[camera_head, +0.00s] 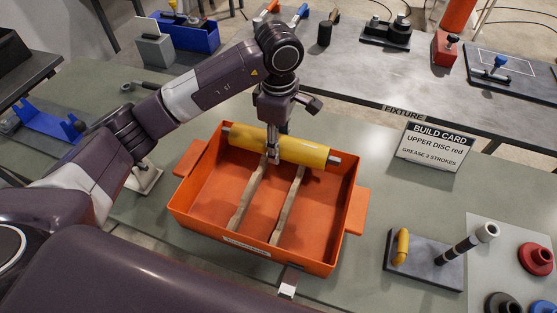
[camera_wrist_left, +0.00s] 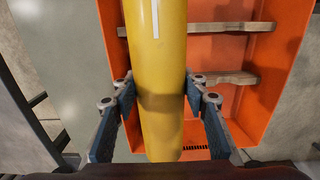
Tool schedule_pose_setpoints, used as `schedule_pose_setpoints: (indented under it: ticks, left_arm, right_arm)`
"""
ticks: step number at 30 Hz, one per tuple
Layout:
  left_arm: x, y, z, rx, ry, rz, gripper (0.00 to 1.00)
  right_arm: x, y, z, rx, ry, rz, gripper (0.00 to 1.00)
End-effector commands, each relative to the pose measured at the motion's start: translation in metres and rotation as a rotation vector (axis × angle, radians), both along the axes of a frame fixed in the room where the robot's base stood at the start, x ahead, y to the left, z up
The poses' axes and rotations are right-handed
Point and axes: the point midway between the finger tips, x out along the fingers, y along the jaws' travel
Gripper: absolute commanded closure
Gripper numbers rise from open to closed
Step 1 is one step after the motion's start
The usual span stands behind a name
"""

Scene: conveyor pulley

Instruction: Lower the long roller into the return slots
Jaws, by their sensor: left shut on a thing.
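The long yellow roller (camera_head: 280,144) has short metal shaft ends and lies crosswise at the far side of an orange crate (camera_head: 320,250). My left gripper (camera_head: 273,152) reaches down from above and is shut around its middle. In the left wrist view the yellow roller (camera_wrist_left: 158,40) runs between the two fingers of my left gripper (camera_wrist_left: 160,98). I cannot tell whether the roller still rests on the crate or hangs just above it. A blue bracket with raised ends (camera_head: 48,122) stands at the far left; I cannot tell whether it has the return slots. My right gripper is not in view.
Two wooden strips (camera_head: 287,205) lie in the crate. A build card (camera_head: 434,147) stands to the right. A grey base with a yellow handle and a post (camera_head: 430,265), and red, black and blue discs (camera_head: 536,258), are at lower right. A grey fixture bench (camera_head: 350,75) runs behind.

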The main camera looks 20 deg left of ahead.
Motion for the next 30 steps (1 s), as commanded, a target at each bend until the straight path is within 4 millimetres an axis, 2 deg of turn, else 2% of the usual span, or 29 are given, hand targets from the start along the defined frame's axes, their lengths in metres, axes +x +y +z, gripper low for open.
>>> schedule_pose_setpoints:
  ticks: [1,6,12,21,30]
  left_arm:
    - [0.004,-0.001,0.016,-0.005,-0.015,0.0,1.0]
    - [0.003,-0.001,0.057,-0.003,-0.014,-0.001,1.0]
    - [0.002,0.0,0.087,-0.002,-0.011,0.001,1.0]
    - [0.002,0.0,0.108,-0.003,-0.008,0.001,1.0]
    - [0.001,0.0,0.111,-0.003,-0.006,0.001,1.0]
  right_arm:
    - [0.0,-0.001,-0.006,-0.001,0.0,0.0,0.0]
    - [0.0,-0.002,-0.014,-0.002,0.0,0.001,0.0]
    - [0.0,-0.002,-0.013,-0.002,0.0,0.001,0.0]
    - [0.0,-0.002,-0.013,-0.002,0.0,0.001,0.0]
    - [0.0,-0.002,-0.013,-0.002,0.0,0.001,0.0]
